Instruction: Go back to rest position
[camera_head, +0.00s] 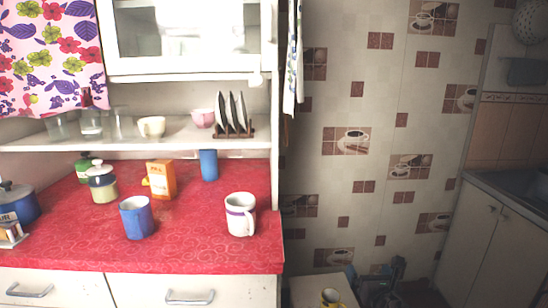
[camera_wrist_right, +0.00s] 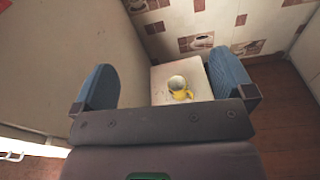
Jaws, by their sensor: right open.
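My right gripper (camera_head: 378,274) is low at the bottom of the head view, to the right of the red counter and in front of the tiled wall. In the right wrist view its two blue fingers (camera_wrist_right: 163,82) are wide apart with nothing held between them. Past the fingers, a yellow and white mug (camera_wrist_right: 180,88) stands on a small white table (camera_wrist_right: 165,76). The mug also shows at the bottom edge of the head view (camera_head: 332,298), left of the gripper. My left gripper is not in view.
The red counter (camera_head: 100,245) bears a blue mug (camera_head: 137,218), a white mug (camera_head: 240,215), an orange box (camera_head: 161,180), a blue cup (camera_head: 208,165) and pots. A shelf (camera_head: 180,133) with dishes is above. A grey sink counter (camera_head: 520,190) stands at right.

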